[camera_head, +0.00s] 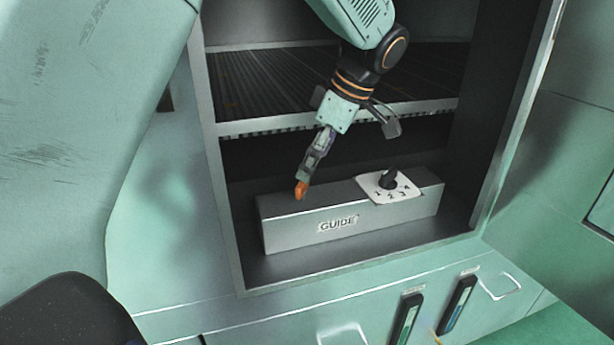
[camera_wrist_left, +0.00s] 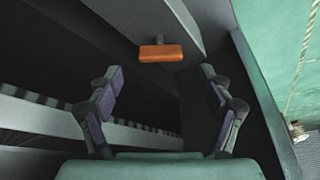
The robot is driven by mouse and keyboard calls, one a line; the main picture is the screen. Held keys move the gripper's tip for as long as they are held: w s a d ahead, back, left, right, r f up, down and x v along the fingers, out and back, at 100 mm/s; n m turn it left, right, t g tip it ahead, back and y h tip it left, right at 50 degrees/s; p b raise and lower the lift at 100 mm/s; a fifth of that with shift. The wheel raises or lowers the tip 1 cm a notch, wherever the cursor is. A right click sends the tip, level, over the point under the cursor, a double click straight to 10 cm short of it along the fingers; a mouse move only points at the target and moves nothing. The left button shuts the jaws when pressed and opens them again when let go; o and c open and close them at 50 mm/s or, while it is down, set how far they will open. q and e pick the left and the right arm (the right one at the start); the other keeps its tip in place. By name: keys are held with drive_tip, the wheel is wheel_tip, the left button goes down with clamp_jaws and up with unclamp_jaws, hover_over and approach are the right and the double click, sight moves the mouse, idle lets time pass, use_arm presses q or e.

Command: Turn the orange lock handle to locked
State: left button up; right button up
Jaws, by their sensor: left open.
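The orange lock handle (camera_head: 300,189) sits at the left end of a grey box labelled GUIDE (camera_head: 290,222), inside an open cabinet. It shows in the left wrist view (camera_wrist_left: 161,53) as a short bar lying crosswise on a dark stem. My left gripper (camera_head: 348,152) reaches down from above and is open. In the left wrist view its fingers (camera_wrist_left: 160,73) are spread to either side, with the handle beyond the tips and between their lines. No contact with the handle is visible there. My right gripper is not in view.
A white plate with a black knob and numbers (camera_head: 390,186) is on the box's right part. A slatted shelf (camera_head: 290,125) spans the cabinet above the box. The cabinet's side walls (camera_head: 500,150) bound the space. Two dark-handled items (camera_head: 458,304) are on the front below.

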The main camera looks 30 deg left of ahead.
sight(306, 191)
use_arm(q)
drive_tip(key=x, duration=0.3)
drive_tip(key=shift+a, duration=0.15)
drive_tip(key=shift+s+f+b, duration=0.2)
drive_tip(key=shift+f+b, duration=0.2)
drive_tip(key=shift+f, duration=0.15)
drive_tip(key=shift+a, duration=0.1)
drive_tip(key=shift+w+a+f, duration=0.1)
drive_tip(key=shift+a, duration=0.05)
drive_tip(key=c, duration=1.2)
